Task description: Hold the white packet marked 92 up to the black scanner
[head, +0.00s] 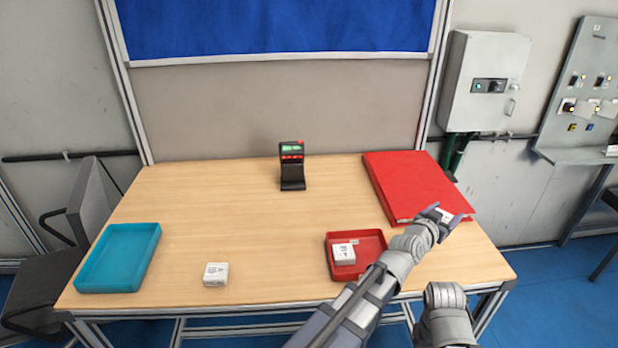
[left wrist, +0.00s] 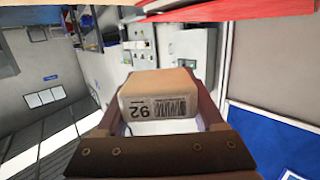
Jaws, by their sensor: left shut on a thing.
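My left gripper (head: 443,217) is over the near right corner of the red binder, at the right side of the table. It is shut on the white packet marked 92 (left wrist: 158,96). In the left wrist view the packet sits between the two fingers, its number and barcode upside down and facing the camera. The head view shows only a small part of the packet. The black scanner (head: 291,172) stands upright at the back middle of the table, well left of the gripper. My right gripper is out of view; only part of that arm shows at the bottom right.
A red tray (head: 329,262) at the front right holds a white packet (head: 344,254). Another white packet (head: 216,274) lies front left, near a teal tray (head: 154,236). The red binder (head: 405,180) lies at the back right. The table middle is clear.

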